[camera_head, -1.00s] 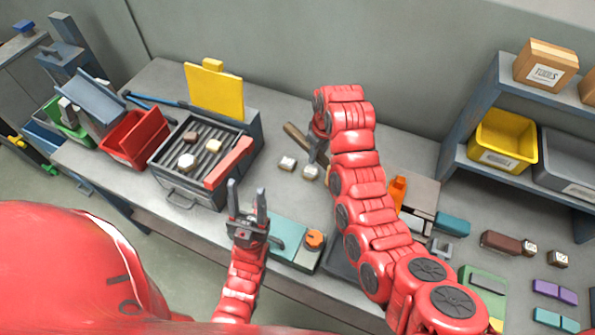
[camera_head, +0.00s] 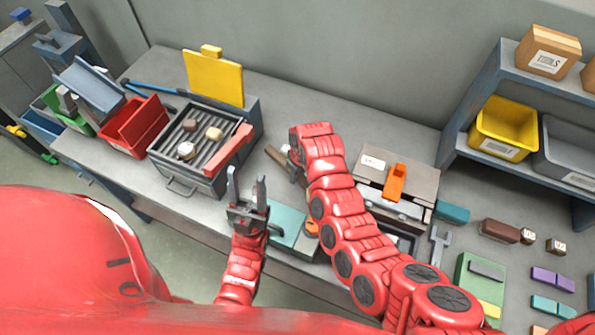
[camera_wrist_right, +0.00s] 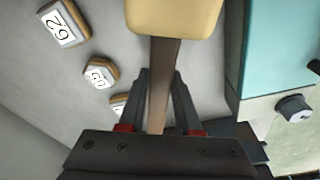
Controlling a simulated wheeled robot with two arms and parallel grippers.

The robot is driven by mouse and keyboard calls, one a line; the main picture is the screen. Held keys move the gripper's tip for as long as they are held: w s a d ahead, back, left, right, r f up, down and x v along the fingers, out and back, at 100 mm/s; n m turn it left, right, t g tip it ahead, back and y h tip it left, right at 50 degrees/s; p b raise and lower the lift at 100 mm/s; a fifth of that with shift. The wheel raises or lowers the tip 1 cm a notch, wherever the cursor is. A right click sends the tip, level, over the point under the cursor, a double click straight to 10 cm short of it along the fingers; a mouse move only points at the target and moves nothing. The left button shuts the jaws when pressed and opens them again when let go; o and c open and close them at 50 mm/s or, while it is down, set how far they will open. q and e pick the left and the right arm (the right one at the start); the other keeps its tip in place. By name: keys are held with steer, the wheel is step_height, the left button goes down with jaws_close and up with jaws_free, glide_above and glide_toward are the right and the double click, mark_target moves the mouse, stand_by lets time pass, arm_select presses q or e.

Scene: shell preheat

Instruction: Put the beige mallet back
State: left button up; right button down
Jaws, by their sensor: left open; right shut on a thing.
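The beige mallet shows in the right wrist view, with its beige head (camera_wrist_right: 172,15) at the top edge and its brown handle (camera_wrist_right: 164,75) running down between the fingers. My right gripper (camera_wrist_right: 160,88) is shut on that handle. In the head view the brown handle (camera_head: 275,158) sticks out to the left of my right gripper (camera_head: 299,168), over the middle of the bench; I cannot make out the mallet head there. My left gripper (camera_head: 247,186) is open and empty, its fingers up, near the bench's front edge.
A grill box (camera_head: 205,165) with a raised yellow lid (camera_head: 214,78) and red bins (camera_head: 135,125) stand left. A teal box (camera_head: 284,222) lies near the front edge. A grey toolbox (camera_head: 398,178) stands right of my right arm. Numbered blocks (camera_wrist_right: 63,24) lie beside the mallet.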

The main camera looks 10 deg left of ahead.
steer(key=shift+f+b, duration=0.3)
steer(key=shift+f, duration=0.6)
steer(key=shift+f+b, duration=0.35)
steer(key=shift+f, duration=0.2)
steer(key=c, duration=0.5)
jaws_free()
steer(key=shift+r, duration=0.1)
